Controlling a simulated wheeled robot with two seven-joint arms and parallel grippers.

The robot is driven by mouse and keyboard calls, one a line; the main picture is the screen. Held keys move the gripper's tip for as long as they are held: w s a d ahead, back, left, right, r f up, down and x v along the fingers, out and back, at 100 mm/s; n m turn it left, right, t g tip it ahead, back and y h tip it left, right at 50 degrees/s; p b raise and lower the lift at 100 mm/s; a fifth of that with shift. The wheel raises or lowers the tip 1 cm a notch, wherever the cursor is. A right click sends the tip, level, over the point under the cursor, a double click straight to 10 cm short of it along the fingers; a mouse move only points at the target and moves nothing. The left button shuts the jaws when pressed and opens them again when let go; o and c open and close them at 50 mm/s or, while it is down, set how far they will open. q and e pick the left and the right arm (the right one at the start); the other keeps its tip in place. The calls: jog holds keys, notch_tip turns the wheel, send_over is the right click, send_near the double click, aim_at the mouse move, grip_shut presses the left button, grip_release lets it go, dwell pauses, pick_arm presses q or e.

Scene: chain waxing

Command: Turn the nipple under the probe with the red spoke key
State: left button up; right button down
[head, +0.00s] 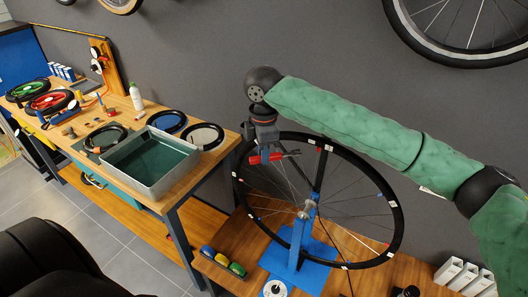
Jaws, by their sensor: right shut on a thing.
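The spoked wheel (397,208) stands upright on a blue truing stand (299,235) on the bench at the right. Small white and red marks show on its black rim. My right gripper (265,148) is at the upper left of the wheel, by the rim. It is shut on a red piece (265,158), which looks like the red spoke key. A small dark and red tip shows just right of it; I cannot tell whether this is the probe. The nipple is too small to make out, and contact with the key cannot be told. My left gripper is not in view.
A grey tray with dark green liquid (187,183) stands on the left bench, with black rings (206,136) behind it and a white bottle (136,96). Blue, yellow and green round pieces (221,260) lie left of the stand. White boxes (464,276) stand at lower right.

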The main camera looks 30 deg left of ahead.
aim_at(287, 154)
jog(key=shift+w+d, duration=1.5)
jog(key=shift+d, duration=0.15)
jog(key=shift+w+d, duration=0.5)
jog(key=shift+w+d+f+b, duration=0.1)
jog(key=shift+w+d+b, duration=0.15)
jog(key=shift+b, duration=0.35)
jog(key=shift+s+d+n+b, duration=0.5)
jog(key=shift+n+b, duration=0.1)
jog(key=shift+n, duration=0.2)
jog(key=shift+s+d+n+b, duration=0.45)
jog(key=shift+n+b, duration=0.1)
jog(key=shift+n, duration=0.25)
jog(key=shift+s+d+n+b, duration=0.1)
jog(key=shift+d+n+b, duration=0.2)
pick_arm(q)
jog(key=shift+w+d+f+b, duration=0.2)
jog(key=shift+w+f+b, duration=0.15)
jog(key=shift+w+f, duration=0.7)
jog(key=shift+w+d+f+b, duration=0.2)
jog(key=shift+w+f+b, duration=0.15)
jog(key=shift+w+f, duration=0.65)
pick_arm(e)
jog(key=shift+s+d+n, duration=0.25)
jog(key=shift+d+n, duration=0.35)
jog(key=shift+n, duration=0.2)
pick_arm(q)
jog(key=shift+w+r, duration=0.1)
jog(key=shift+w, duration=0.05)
pick_arm(e)
jog(key=shift+d, duration=0.1)
